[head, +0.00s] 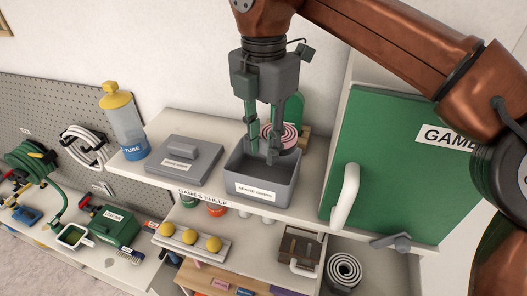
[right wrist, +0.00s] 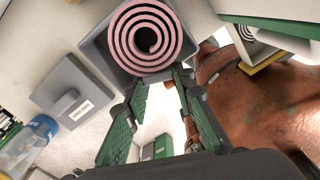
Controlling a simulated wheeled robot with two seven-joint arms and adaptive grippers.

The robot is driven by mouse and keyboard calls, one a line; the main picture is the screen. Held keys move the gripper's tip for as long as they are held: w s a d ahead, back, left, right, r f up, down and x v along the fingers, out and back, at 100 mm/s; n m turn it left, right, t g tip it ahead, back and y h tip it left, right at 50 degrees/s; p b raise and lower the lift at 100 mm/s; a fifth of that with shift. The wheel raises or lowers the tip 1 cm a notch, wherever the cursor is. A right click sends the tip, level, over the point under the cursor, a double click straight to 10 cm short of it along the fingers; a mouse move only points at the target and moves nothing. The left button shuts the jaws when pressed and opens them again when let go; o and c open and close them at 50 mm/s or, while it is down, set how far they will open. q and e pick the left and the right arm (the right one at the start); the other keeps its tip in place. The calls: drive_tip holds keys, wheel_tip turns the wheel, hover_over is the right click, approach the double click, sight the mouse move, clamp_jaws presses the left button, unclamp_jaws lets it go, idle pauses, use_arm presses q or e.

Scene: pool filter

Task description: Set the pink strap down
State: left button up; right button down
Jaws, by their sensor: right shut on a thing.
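The pink strap (head: 286,136) is a rolled coil with pink and white rings. It is at the mouth of the open grey bin (head: 262,191) on the games shelf. My right gripper (head: 262,150) points down into the bin and is shut on the strap. In the right wrist view, the coil (right wrist: 145,40) is beyond the fingertips, over the bin's opening. Whether it touches the bin's floor is hidden. My left gripper is not in view.
A grey lid (head: 178,165) with a handle lies left of the bin. A tube bottle (head: 123,125) stands farther left. A green games door (head: 385,165) with a white handle (head: 346,195) is at the right. Lower shelves hold yellow balls (head: 190,237) and a grey coil (head: 344,271).

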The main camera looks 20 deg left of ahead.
wheel_tip(320, 180, down, 2)
drive_tip(key=shift+f, duration=0.15)
drive_tip(key=shift+s+d+f, duration=0.1)
drive_tip(key=shift+f, duration=0.15)
drive_tip(key=shift+f, duration=0.55)
drive_tip(key=shift+f+b, duration=0.1)
drive_tip(key=shift+b, duration=0.2)
drive_tip(key=c, duration=1.6)
unclamp_jaws()
